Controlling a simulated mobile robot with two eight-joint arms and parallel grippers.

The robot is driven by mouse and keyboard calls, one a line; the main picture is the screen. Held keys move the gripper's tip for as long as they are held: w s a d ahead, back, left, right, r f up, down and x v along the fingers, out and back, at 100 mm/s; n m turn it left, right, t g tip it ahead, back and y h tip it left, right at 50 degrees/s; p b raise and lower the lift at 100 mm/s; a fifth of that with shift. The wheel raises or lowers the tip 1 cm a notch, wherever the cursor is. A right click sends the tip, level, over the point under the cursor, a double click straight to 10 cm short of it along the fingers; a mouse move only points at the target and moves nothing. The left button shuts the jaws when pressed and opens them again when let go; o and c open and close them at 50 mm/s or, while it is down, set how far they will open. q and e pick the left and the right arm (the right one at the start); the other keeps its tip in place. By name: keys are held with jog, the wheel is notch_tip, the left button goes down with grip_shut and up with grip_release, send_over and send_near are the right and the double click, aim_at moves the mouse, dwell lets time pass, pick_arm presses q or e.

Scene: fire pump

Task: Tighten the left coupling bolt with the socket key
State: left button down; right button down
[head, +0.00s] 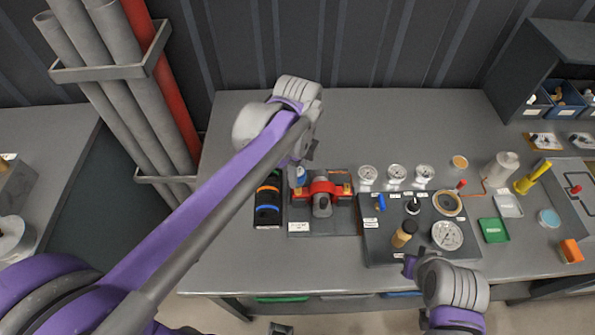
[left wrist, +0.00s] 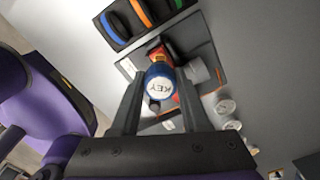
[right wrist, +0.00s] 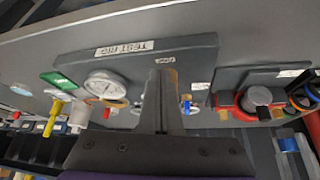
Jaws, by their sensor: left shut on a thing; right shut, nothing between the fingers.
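The socket key (left wrist: 160,84), with a white top marked KEY and a blue body, is between the fingers of my left gripper (left wrist: 168,95), which is shut on it. In the head view the key's blue part (head: 301,175) shows below my left gripper (head: 306,158), over the left side of the red coupling (head: 323,188). The coupling also shows in the right wrist view (right wrist: 228,102). The left coupling bolt is hidden by the key and gripper; I cannot tell whether the key sits on it. My right gripper (head: 409,265) is shut and empty at the test rig's front edge.
A black rack with coloured rings (head: 268,208) stands left of the coupling's base. The test rig board (head: 385,247) with gauges lies right of it. A green tray (head: 494,230) and a yellow tool (head: 532,178) are farther right. The table's back strip is clear.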

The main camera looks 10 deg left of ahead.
pick_arm(q)
jog(key=shift+r, duration=0.3)
pick_arm(e)
jog(key=shift+w+r, duration=0.15)
jog(key=shift+r, duration=0.1)
